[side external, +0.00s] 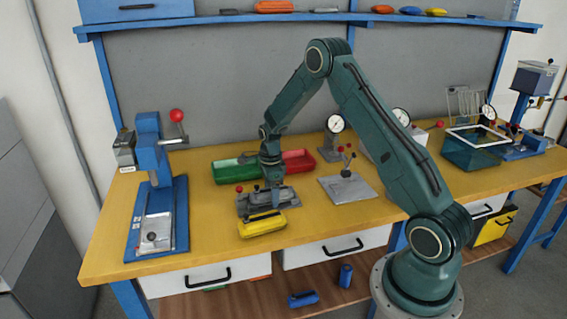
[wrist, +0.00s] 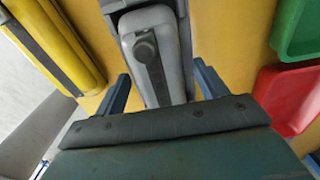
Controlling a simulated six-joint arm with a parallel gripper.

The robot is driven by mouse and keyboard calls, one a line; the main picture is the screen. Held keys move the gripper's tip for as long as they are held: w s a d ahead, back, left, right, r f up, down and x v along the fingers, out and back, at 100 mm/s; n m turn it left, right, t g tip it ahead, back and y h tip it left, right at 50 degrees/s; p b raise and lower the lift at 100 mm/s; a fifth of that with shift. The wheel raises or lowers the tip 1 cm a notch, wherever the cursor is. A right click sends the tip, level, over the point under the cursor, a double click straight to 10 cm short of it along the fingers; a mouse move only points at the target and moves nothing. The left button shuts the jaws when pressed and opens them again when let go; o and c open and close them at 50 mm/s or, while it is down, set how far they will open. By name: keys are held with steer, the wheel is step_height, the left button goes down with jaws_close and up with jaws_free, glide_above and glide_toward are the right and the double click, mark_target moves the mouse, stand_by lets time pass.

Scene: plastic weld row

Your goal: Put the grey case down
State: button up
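The grey case (wrist: 140,48), with a dark strap-like part and round knob on it, shows in the wrist view between the two blue fingers of my gripper (wrist: 162,75). Narrow gaps show between the fingers and the case, so the gripper looks open around it. In the side view my gripper (side external: 274,193) points down at the grey fixture (side external: 250,209) on the yellow bench. There the case is hard to tell from the fixture, and the gripper partly hides it.
A yellow case (side external: 262,224) lies just in front of the fixture. Green (side external: 228,172) and red (side external: 298,162) bins stand behind. A blue press (side external: 155,220) stands left, and a grey plate with a clamp (side external: 347,188) right. Bare bench lies between the press and fixture.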

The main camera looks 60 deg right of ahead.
steer(key=shift+r, duration=0.1)
step_height(320, 180, up, 12)
stand_by(0.9)
stand_by(0.4)
steer(key=s+a+r+n+t, duration=0.3)
steer(key=s+a+r+n, duration=0.7)
steer(key=a+r+n, duration=0.45)
steer(key=s+a+r+n+t, duration=0.1)
steer(key=s+a+n, duration=0.2)
steer(key=s+n, duration=0.3)
steer(key=s+a+r+n+t, duration=0.1)
steer(key=s+a+n, duration=0.2)
steer(key=s+n, duration=0.3)
steer(key=s, duration=0.5)
steer(key=shift+s+a+r+t, duration=0.25)
steer(key=shift+a+r+t, duration=0.05)
steer(key=shift+a+r, duration=0.05)
